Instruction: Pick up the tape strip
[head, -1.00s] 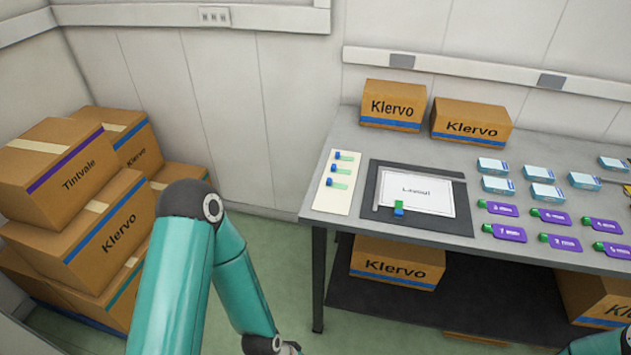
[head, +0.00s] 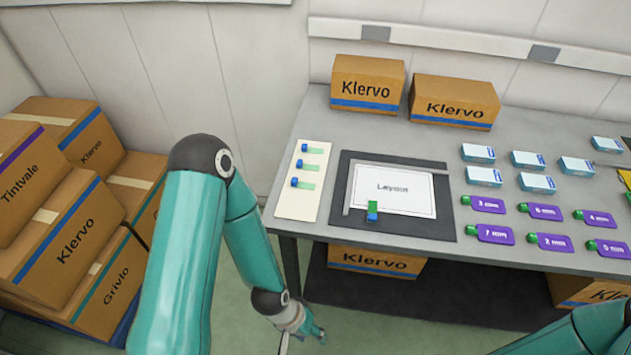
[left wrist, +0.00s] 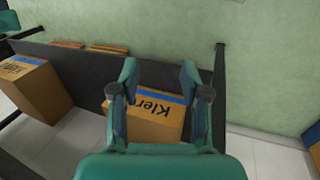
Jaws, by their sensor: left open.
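Several tape strips, green with blue ends, show in the head view. A column of them lies on the cream card (head: 303,206) at the table's left end, with the top strip (head: 313,150), the middle strip (head: 308,165) and the lower strip (head: 302,183). Another strip (head: 372,209) lies at the lower edge of the "Layout" sheet (head: 410,190) on the dark mat (head: 400,235). My left gripper (head: 318,336) is low in front of the table, below its top and away from the strips. In the left wrist view the left gripper (left wrist: 158,75) is open and empty.
Stacked cartons (head: 65,230) stand at left.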

